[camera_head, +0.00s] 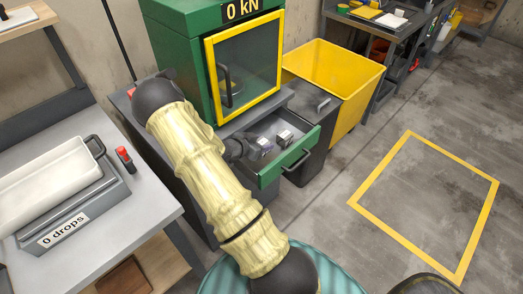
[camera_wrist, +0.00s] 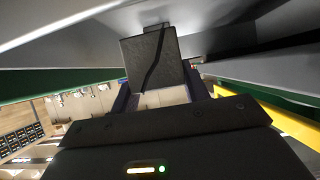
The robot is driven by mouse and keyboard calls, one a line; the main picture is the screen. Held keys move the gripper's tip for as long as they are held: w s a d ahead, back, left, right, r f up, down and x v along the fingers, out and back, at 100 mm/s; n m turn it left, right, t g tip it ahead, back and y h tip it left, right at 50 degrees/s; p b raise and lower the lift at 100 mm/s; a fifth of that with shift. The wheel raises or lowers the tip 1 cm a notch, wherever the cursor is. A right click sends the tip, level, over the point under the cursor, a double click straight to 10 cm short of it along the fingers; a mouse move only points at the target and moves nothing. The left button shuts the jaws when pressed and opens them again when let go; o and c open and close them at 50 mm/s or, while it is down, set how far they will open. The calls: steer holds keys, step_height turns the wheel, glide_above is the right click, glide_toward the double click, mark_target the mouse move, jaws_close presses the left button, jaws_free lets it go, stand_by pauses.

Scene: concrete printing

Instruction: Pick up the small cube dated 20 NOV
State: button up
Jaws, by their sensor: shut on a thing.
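My gripper (camera_head: 250,148) reaches into the open green drawer (camera_head: 292,165) below the testing machine. In the wrist view my gripper (camera_wrist: 160,96) is shut on a small dark grey cube (camera_wrist: 150,58), with a finger on either side. The face I see has a dark line running down it and no readable date. In the head view a small grey cube (camera_head: 264,144) is right at the fingertips, partly hidden by my gripper. A second small grey cube (camera_head: 285,138) sits apart to its right in the drawer. No date can be read on either.
The green machine (camera_head: 180,50) with its yellow-framed door (camera_head: 245,70) rises just behind the drawer. A dark bin (camera_head: 315,103) and a yellow bin (camera_head: 335,75) stand to the right. A workbench (camera_head: 140,195) is at left. The floor at right is clear.

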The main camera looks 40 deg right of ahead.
mark_target(262, 142)
step_height(262, 142, up, 5)
stand_by(0.7)
